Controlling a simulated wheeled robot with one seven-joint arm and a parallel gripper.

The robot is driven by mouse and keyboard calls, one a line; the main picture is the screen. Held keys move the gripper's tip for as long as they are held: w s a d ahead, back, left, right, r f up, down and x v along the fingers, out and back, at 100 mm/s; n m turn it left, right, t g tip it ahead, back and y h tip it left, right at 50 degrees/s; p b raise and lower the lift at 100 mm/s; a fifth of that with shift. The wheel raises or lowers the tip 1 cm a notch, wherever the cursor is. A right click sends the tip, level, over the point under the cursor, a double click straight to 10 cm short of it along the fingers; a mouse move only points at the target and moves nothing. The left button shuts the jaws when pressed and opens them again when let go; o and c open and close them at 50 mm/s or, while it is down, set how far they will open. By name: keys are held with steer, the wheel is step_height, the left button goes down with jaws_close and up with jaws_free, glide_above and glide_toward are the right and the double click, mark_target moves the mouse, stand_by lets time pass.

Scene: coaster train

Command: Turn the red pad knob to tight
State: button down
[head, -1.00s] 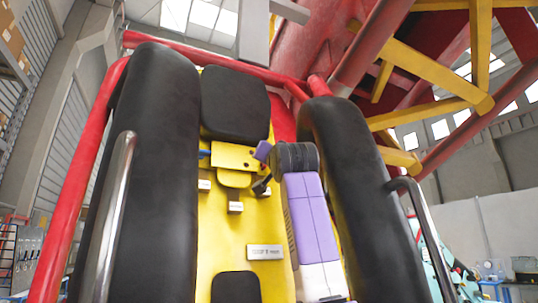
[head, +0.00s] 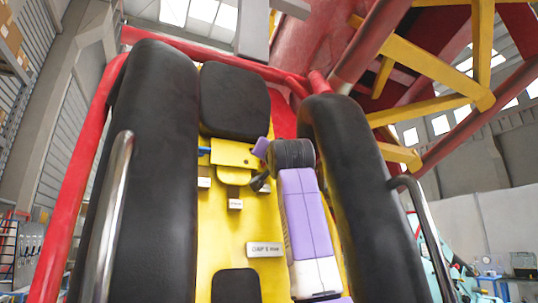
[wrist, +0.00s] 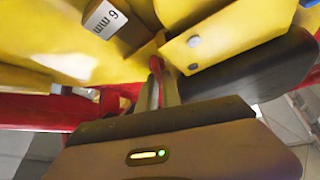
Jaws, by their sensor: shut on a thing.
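The red pad knob (wrist: 153,92) shows as a small red piece between the fingers of my gripper (wrist: 163,82) in the wrist view. My gripper is shut on it, beside a yellow bracket (wrist: 225,35). The fingers hide most of the knob, so its turn angle cannot be told. In the head view my purple and black wrist reaches the right side of the yellow panel (head: 233,156), and the knob cannot be made out there. A white plate (head: 265,250) lower on the yellow seat back carries a reading in mm. A white plate with mm lettering also shows in the wrist view (wrist: 105,18).
Black padded restraints stand left (head: 155,170) and right (head: 350,190) of my arm, the right one close to it. A black headrest (head: 235,100) is above the panel. Small white labels (head: 236,204) sit below it. Red tubes frame the seat.

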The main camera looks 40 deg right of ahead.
steer(key=shift+m+g+h+p, duration=0.2)
steer(key=shift+m+g+p, duration=1.3)
steer(key=shift+m+p, duration=0.85)
steer(key=shift+m+g+h+p, duration=0.2)
steer(key=shift+m+g+p, duration=1.4)
steer(key=shift+m, duration=1.25)
steer(key=shift+m+g+h+p, duration=0.2)
steer(key=shift+m+g+p, duration=1.2)
steer(key=shift+m+p, duration=1)
steer(key=shift+f+m, duration=0.1)
steer(key=shift+m, duration=0.2)
steer(key=c, duration=1.5)
jaws_free()
steer(key=shift+c, duration=0.2)
